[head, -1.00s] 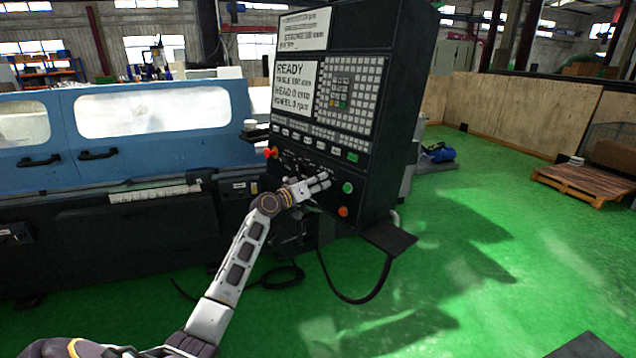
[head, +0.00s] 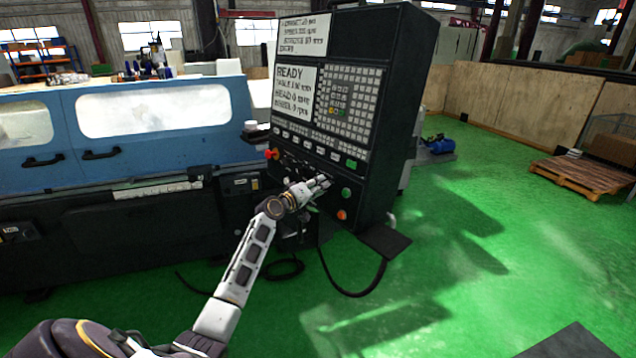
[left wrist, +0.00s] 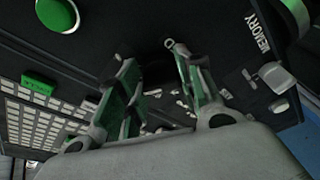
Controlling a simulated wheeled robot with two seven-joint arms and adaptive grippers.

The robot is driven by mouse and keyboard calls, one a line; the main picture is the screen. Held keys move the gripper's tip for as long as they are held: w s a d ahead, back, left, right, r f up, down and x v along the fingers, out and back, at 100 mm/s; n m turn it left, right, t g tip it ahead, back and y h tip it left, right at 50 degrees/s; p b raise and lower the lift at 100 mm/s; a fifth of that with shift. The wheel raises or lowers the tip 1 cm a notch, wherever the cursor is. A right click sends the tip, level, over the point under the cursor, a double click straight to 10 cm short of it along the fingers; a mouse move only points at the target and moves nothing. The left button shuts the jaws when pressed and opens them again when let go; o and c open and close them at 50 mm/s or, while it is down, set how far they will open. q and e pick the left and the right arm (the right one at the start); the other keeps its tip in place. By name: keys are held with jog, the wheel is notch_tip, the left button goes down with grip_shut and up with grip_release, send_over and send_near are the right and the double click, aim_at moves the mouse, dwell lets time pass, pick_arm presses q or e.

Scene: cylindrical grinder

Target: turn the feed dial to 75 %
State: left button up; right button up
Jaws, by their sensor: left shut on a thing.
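The control panel (head: 350,95) is a tall black cabinet with a READY screen (head: 293,88) and a row of knobs and buttons low on its face. My left gripper (head: 323,182) is at that lower row, between the red-orange knob and the green button. In the left wrist view, the two fingers of my left gripper (left wrist: 165,85) stand a little apart against the dark panel, shut on a small dark knob, which appears to be the feed dial. The fingers mostly hide it, and its setting cannot be read. My right gripper is not in view.
A green button (head: 346,193) and an orange button (head: 342,215) sit right of the gripper. A red-orange knob (head: 272,154) is to its left. A dark shelf (head: 385,240) juts out below the panel. The blue grinder (head: 160,110) stands left. Green floor is open at right.

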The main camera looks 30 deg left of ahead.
pick_arm(q)
jog(key=shift+r+n+p, duration=0.15)
jog(key=shift+n+p, duration=1)
jog(key=shift+n, duration=0.15)
jog(key=o, duration=1)
jog(key=shift+s, duration=0.1)
jog(key=shift+s+a+r, duration=0.2)
jog(key=shift+s+a, duration=0.05)
jog(key=shift+s, duration=1.7)
jog(key=shift+s+a+r, duration=0.15)
jog(key=shift+s+a, duration=0.1)
jog(key=shift+s, duration=1.7)
jog(key=shift+s+a+r, duration=0.2)
jog(key=shift+s+a, duration=0.05)
jog(key=shift+s, duration=1.7)
